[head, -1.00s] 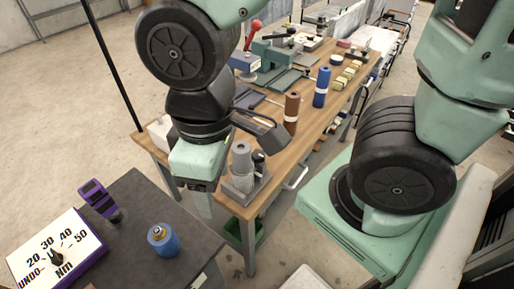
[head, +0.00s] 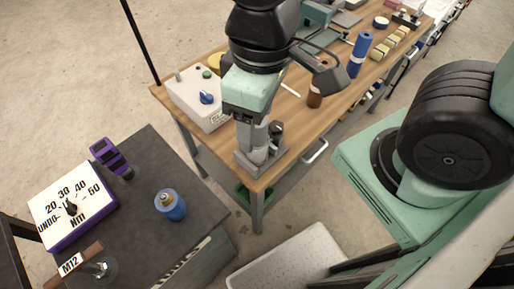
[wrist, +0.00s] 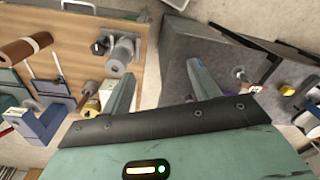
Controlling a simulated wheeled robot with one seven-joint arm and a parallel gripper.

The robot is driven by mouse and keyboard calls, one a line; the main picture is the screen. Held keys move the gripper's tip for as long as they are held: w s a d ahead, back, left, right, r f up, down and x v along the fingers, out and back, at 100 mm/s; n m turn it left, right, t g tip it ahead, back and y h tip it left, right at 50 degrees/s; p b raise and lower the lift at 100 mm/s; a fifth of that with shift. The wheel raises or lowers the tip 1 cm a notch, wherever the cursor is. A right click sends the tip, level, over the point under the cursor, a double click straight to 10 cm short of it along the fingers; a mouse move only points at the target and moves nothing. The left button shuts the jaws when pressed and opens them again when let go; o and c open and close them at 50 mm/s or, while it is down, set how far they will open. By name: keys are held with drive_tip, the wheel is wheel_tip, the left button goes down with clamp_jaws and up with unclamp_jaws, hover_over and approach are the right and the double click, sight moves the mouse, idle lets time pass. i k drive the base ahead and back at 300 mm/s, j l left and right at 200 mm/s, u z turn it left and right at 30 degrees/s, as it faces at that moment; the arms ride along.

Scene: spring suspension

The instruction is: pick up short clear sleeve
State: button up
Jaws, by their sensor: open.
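The dark bench (head: 150,222) carries a torque dial (head: 72,205), a purple-and-black tool (head: 108,155) and a blue canister (head: 170,206). The wooden bench holds a grey fixture (head: 262,158), a white control box (head: 198,98) and a blue cylinder (head: 358,55). A pale tray (head: 290,260) lies lower down.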

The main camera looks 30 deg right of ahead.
sight(259, 157)
drive_tip(key=k+j, duration=0.2)
drive_tip(key=j, duration=0.2)
drive_tip(key=k+j+z, duration=0.1)
drive_tip(key=j, duration=0.35)
drive_tip(key=k+j, duration=0.3)
drive_tip(key=j+z, duration=0.05)
drive_tip(key=j, duration=0.05)
